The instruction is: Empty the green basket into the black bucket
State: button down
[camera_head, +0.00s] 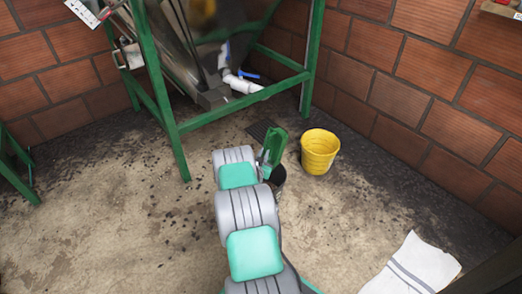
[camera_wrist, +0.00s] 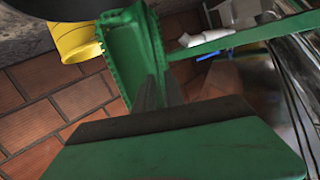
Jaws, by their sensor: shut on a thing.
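The green basket (camera_head: 275,146) is tilted up on its side, over or beside the far rim of the black bucket (camera_head: 279,178). My gripper (camera_wrist: 157,92) is shut on the basket, whose ribbed green wall (camera_wrist: 124,58) rises beyond the fingers in the wrist view. The bucket stands on the floor just right of my arm, which hides part of it. A dark rounded shape at the upper left of the wrist view looks like the bucket (camera_wrist: 25,40). The insides of basket and bucket cannot be made out.
A yellow bucket (camera_head: 320,152) stands close to the right. A green metal frame (camera_head: 163,100) with a white pipe (camera_head: 242,84) stands behind, near brick walls. A white cloth or sack (camera_head: 415,264) lies at the lower right. The floor at left is open, with dark specks.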

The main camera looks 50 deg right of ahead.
aim_at(278, 144)
jog(key=r+p, duration=0.1)
jog(key=d+r+y+p, duration=0.1)
jog(key=p, duration=0.1)
jog(key=shift+s+d+m, duration=0.15)
jog(key=shift+m, duration=0.15)
jog(key=d+m+y+b, duration=0.1)
jog(key=d+y, duration=0.1)
jog(key=d+f+m+y+b, duration=0.1)
jog(key=d+y, duration=0.1)
jog(key=s+d+y+b, duration=0.1)
jog(key=d+y, duration=0.1)
jog(key=shift+d+f+m+g+y, duration=0.15)
jog(key=shift+f+m+g+y, duration=0.15)
jog(key=shift+m, duration=0.1)
jog(key=y+b, duration=0.1)
jog(key=b, duration=0.1)
jog(key=d+y+b, duration=0.1)
jog(key=b, duration=0.1)
jog(key=shift+s+d+f+m+b, duration=0.1)
jog(key=shift+d+f+m+b, duration=0.15)
jog(key=shift+f+m+b, duration=0.15)
jog(key=shift+d+r+y+b, duration=0.2)
jog(key=shift+y+b, duration=0.3)
jog(key=shift+b, duration=0.45)
jog(key=shift+d, duration=0.1)
jog(key=shift+r, duration=0.1)
